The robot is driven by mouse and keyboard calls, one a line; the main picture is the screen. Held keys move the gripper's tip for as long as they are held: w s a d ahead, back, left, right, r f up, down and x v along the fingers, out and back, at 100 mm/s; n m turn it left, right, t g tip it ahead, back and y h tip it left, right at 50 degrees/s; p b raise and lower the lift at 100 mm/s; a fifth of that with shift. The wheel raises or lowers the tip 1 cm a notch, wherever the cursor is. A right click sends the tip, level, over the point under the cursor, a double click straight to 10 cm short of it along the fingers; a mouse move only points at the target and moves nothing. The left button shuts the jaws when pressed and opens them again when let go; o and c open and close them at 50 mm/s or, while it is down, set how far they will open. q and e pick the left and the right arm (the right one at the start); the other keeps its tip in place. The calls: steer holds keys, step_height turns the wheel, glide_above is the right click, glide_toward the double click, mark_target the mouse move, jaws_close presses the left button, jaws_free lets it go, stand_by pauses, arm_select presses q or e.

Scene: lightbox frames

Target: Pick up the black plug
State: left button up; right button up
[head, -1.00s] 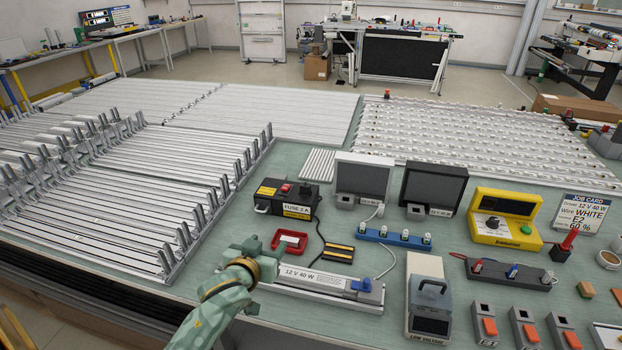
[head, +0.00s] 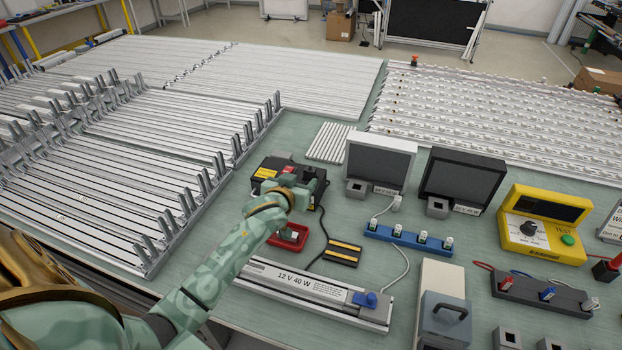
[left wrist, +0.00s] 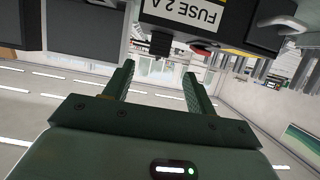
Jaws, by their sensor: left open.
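A small black block (left wrist: 160,45), which looks like the black plug, sticks out from the edge of the black fuse box (left wrist: 215,22) in the left wrist view. My left gripper (left wrist: 158,72) is open, and the block shows just beyond and between its fingertips. Nothing is between the fingers. In the head view my left gripper (head: 308,180) is over the right side of the fuse box (head: 272,172) and hides much of it. The plug is hidden there by the gripper. I cannot tell whether the fingers touch anything. My right gripper is not in view.
A red tray (head: 288,238) lies under my left forearm. A black and yellow block (head: 343,252) and a 12 V 40 W light bar (head: 320,290) lie in front. Two dark-screened boxes (head: 380,163) stand to the right. Metal racks (head: 150,150) fill the left.

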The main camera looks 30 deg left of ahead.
mark_target(309, 171)
arm_select(q)
steer(key=b+x, duration=0.2)
steer(key=x, duration=0.4)
steer(key=shift+w+f, duration=0.15)
steer(key=shift+w, duration=0.25)
steer(key=shift+s+d, duration=0.1)
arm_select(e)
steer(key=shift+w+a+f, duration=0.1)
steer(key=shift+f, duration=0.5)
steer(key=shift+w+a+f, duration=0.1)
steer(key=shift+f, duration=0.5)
arm_select(q)
steer(key=c, duration=1.1)
